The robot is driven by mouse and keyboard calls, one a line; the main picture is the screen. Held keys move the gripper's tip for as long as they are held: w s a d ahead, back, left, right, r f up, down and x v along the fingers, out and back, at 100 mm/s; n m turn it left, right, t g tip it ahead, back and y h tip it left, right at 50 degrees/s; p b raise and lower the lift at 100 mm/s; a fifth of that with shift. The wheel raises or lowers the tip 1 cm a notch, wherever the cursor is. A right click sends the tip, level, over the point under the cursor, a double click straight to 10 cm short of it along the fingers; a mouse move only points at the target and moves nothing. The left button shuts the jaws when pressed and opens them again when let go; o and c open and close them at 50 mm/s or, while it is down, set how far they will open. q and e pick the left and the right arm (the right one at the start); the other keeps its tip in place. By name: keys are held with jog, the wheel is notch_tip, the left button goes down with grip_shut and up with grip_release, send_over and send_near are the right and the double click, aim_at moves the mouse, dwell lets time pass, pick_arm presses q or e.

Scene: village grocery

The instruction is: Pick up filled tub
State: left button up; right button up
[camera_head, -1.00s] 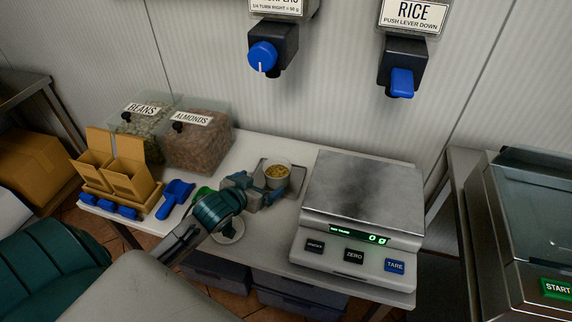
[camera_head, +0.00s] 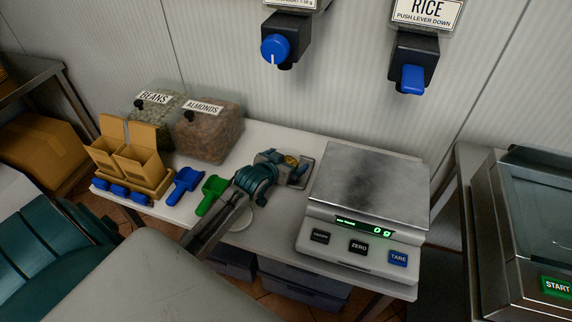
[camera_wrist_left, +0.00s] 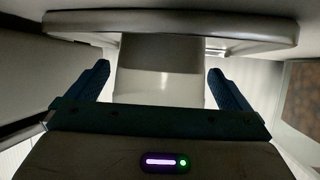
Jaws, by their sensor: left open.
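The filled tub (camera_head: 291,160) stands on a small metal plate (camera_head: 305,174) to the left of the scale. Its yellowish contents show at the top, and my left gripper hides most of its side in the head view. In the left wrist view the pale tub (camera_wrist_left: 160,85) sits between the two blue fingers, with gaps on both sides. My left gripper (camera_head: 284,170) is open at the tub, its fingers apart in the wrist view. My right gripper is in neither view.
A scale (camera_head: 362,185) reading 0 g stands close on the right. Green (camera_head: 211,193) and blue (camera_head: 184,184) scoops lie left of my arm. Bins of beans (camera_head: 155,112) and almonds (camera_head: 208,130) stand behind, near tan boxes (camera_head: 137,165). Dispensers hang on the wall above.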

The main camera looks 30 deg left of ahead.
pick_arm(q)
jog(key=c, duration=1.1)
jog(key=shift+r, duration=0.15)
jog(key=shift+c, duration=0.2)
